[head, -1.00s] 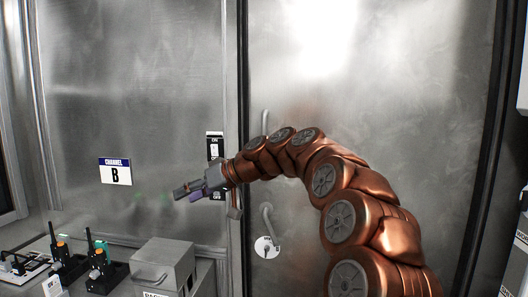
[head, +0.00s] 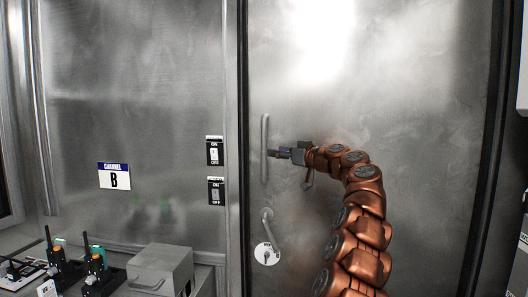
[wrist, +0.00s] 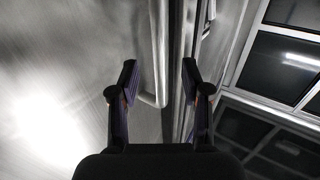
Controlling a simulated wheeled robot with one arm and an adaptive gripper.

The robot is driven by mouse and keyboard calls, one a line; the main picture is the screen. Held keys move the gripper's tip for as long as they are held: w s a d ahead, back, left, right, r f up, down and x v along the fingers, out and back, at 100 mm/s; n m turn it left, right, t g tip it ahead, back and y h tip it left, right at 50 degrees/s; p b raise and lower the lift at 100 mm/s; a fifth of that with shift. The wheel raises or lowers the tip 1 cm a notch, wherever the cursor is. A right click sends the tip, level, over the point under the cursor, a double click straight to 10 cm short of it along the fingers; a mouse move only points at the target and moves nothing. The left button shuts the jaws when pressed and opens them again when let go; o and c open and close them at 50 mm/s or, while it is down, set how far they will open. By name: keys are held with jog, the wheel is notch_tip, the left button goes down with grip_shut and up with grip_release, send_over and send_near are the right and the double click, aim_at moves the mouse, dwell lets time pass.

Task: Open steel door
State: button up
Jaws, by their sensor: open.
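The steel door (head: 400,110) is a large grey panel that looks shut in its dark frame. Its vertical bar handle (head: 265,148) is near the left edge, with a lever handle (head: 267,228) and a round lock plate below. My gripper (head: 272,153) is open at the bar handle's middle in the head view, pointing left. In the wrist view my gripper's fingers (wrist: 159,82) are apart, and the bar handle (wrist: 158,60) shows between them, nearer the left finger. I cannot tell whether a finger touches it.
Two ON/OFF switches (head: 215,152) and a "Channel B" sign (head: 115,176) are on the wall left of the door. A bench at lower left holds radios (head: 98,272) and a grey metal box (head: 160,270). The door face right of my arm is clear.

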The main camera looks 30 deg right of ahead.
aim_at(266, 150)
jog(key=shift+p+x, duration=1.4)
jog(key=shift+x, duration=2.15)
jog(key=shift+f, duration=0.1)
jog(key=shift+c, duration=0.3)
grip_shut()
